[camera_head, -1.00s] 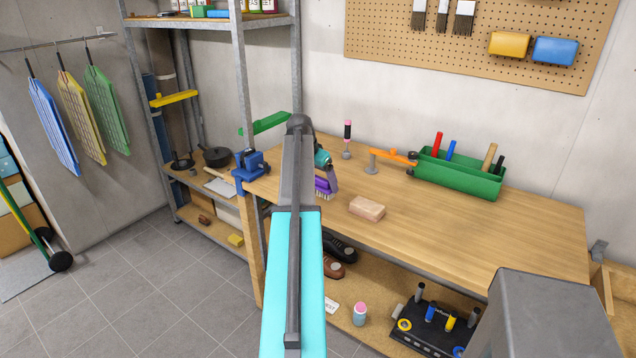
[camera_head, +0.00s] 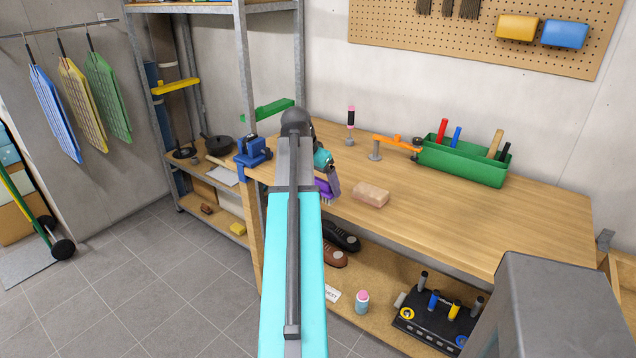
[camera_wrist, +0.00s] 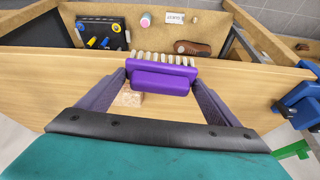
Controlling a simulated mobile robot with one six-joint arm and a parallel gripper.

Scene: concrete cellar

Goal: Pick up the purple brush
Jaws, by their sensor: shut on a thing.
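The purple brush (camera_wrist: 162,74) has a purple body and a row of pale bristles. In the wrist view it sits between the two fingers of my gripper (camera_wrist: 160,82), which are shut on it. In the head view the brush (camera_head: 323,190) shows in part beside my gripper (camera_head: 332,185), near the left front edge of the wooden workbench (camera_head: 450,225). My arm hides part of it. I cannot tell whether the brush touches the bench top.
A tan block (camera_head: 370,194) lies on the bench just right of the brush. A blue vise (camera_head: 253,152) is at the bench's left end. A green toolbox (camera_head: 463,162) and an orange clamp-like tool (camera_head: 396,145) stand behind. The bench's right half is clear.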

